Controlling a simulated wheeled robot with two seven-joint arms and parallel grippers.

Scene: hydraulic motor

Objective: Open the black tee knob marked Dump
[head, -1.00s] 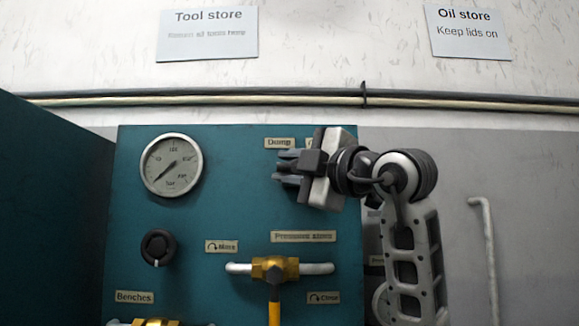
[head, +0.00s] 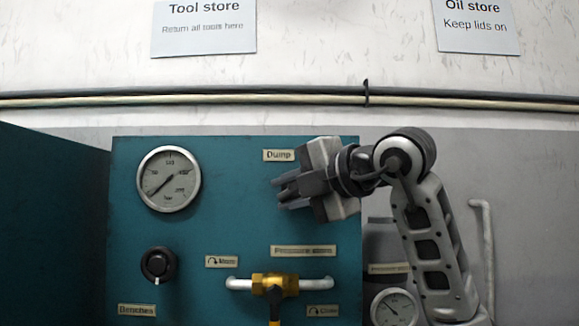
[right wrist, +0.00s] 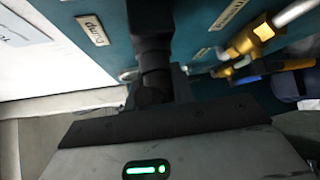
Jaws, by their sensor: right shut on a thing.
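The "Dump" label (head: 279,155) is on the teal panel, and it also shows in the right wrist view (right wrist: 92,30). My right gripper (head: 282,190) is just below that label, with its fingers reaching left and in toward the panel. In the right wrist view my dark fingers (right wrist: 152,55) are together against the panel beside the label. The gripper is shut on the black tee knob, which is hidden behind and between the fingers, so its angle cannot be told. My left gripper is not in view.
A pressure gauge (head: 169,179) and a round black knob (head: 158,265) are to the left on the panel. A brass valve (head: 275,284) with a yellow-and-black handle is below my gripper. A second gauge (head: 394,308) is low at right, beside my arm. A grey pipe (head: 484,240) stands farther right.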

